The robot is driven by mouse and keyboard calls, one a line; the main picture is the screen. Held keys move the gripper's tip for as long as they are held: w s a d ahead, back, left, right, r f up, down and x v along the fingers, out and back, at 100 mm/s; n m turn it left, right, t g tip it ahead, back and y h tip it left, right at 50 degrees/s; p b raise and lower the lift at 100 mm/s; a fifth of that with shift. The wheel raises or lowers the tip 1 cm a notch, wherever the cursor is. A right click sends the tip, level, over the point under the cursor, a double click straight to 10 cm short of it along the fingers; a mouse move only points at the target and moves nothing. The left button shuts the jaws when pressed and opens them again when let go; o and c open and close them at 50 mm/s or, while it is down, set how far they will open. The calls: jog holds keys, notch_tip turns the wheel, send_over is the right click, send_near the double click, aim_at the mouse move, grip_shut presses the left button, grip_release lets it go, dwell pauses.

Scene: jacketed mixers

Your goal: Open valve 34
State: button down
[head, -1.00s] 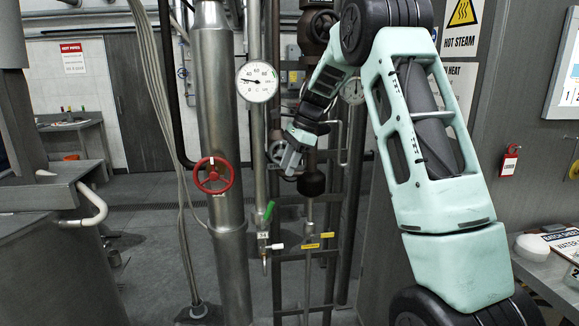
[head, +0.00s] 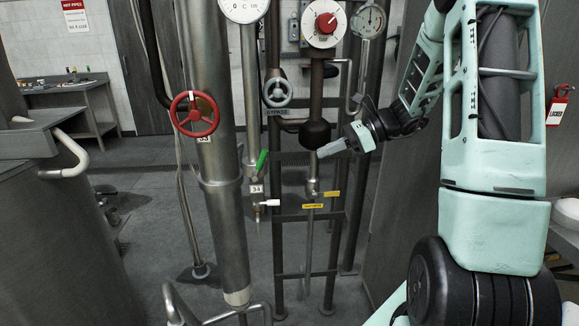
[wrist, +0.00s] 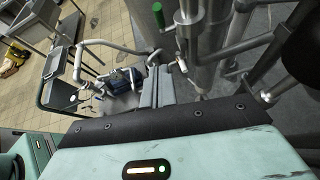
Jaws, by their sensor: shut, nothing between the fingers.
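Valve 34 has a green lever (head: 262,162) tilted up and slightly right on a thin vertical pipe, with a white tag "34" (head: 257,189) just below it. In the wrist view the green lever (wrist: 158,14) shows near the top, beyond the fingertips. My gripper (head: 322,153) is shut and empty. It points left, to the right of the lever at nearly the same picture height, and is apart from it. In the wrist view its closed fingers (wrist: 155,86) show in the middle. The wrist housing hides what lies below them.
A red handwheel tagged 33 (head: 194,114) sits on the thick pipe to the left. A small white-handled tap (head: 270,203) is below the tag. A grey bypass handwheel (head: 277,92) and a dark pipe bulb (head: 315,134) stand near my gripper. Bent rails (head: 215,316) are low in front.

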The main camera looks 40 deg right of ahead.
aim_at(266, 152)
jog(key=w+a+f+t+p, duration=0.1)
jog(key=w+a+p, duration=0.3)
jog(key=w+a, duration=0.4)
jog(key=shift+w+a+f+p, duration=0.3)
jog(key=shift+a+f, duration=0.1)
jog(key=shift+f, duration=0.5)
jog(key=a+r+g+h+p, duration=0.1)
jog(key=w+a+r+g+h+p, duration=0.1)
jog(key=p, duration=0.1)
jog(key=shift+w+a, duration=0.15)
jog(key=shift+w, duration=0.1)
